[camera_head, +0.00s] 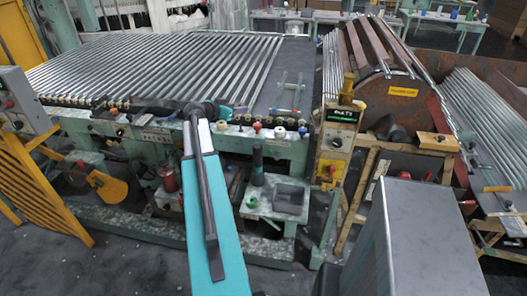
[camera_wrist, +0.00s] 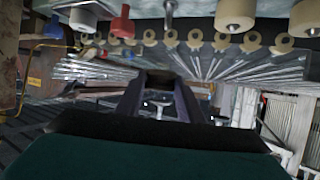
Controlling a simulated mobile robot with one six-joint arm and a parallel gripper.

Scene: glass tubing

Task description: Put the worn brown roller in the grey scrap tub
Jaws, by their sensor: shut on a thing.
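My gripper (camera_head: 197,110) is at the machine's front rail, at the end of my teal and white arm. In the wrist view its dark fingers (camera_wrist: 160,90) reach forward and are shut on a dark thing, most likely the worn brown roller. The roller is mostly hidden by the fingers, and its colour is not clear. The grey scrap tub (camera_head: 290,198) appears to be the open square box on the lower shelf, right of my arm.
Pale rollers (camera_wrist: 235,14) and a red knob (camera_wrist: 122,22) are close above the fingers in the wrist view. Glass tubes (camera_head: 160,65) cover the bed behind the rail. A dark upright cylinder (camera_head: 257,165) stands left of the tub. A control box (camera_head: 335,140) is at the right.

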